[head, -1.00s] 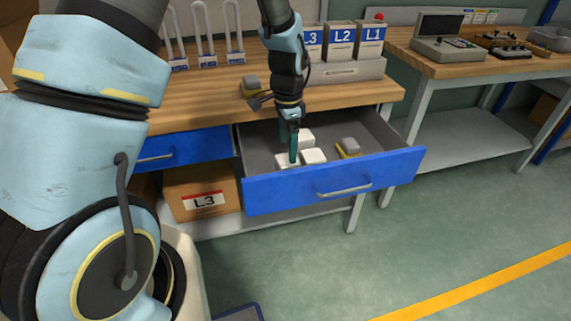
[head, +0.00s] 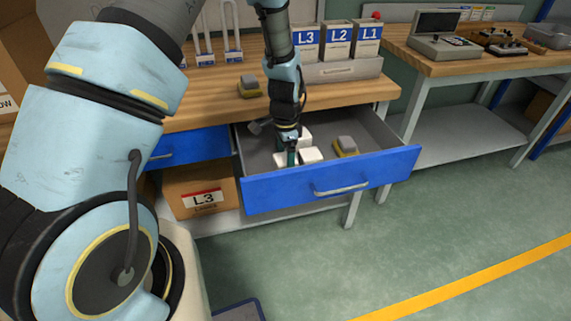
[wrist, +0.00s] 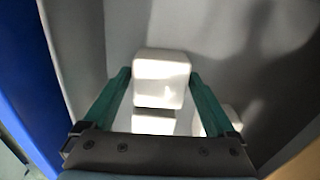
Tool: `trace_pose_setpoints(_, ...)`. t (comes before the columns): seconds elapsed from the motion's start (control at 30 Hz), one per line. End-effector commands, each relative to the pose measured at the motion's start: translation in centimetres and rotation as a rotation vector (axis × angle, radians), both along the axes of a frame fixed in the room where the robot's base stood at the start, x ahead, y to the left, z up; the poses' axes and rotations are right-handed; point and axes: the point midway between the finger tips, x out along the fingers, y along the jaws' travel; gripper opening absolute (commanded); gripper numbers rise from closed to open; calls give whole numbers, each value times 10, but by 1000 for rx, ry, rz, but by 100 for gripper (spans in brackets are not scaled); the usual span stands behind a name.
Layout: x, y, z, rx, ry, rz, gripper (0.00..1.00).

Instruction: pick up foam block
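Several white foam blocks lie in the open drawer, among them a front right one (head: 310,155) and a back one (head: 305,134). My gripper (head: 291,158) reaches down into the drawer at the left blocks. In the wrist view, its two green fingers (wrist: 160,77) are open, with one white foam block (wrist: 162,66) between the fingertips and a thin gap on each side. Another white surface (wrist: 153,124) shows nearer the palm, and part of a further block (wrist: 212,120) shows beside the right finger. I cannot tell whether the fingers touch the block.
The blue drawer front (head: 335,182) and grey walls surround my gripper closely. A yellow and grey item (head: 346,147) lies in the drawer's right part; a similar one (head: 249,87) is on the wooden bench (head: 205,112). Labelled boxes (head: 338,40) stand at the back.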

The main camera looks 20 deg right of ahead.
Motion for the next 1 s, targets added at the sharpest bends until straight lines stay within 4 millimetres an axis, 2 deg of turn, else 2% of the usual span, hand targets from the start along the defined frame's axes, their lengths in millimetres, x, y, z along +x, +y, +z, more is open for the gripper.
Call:
trace_pose_setpoints(0.07,0,0,0,0,0,0,81)
trace_pose_setpoints(0.6,0,0,0,0,0,0,22)
trace_pose_setpoints(0.87,0,0,2,0,0,0,22)
trace_pose_setpoints(1.0,1,-1,10,-2,-2,0,22)
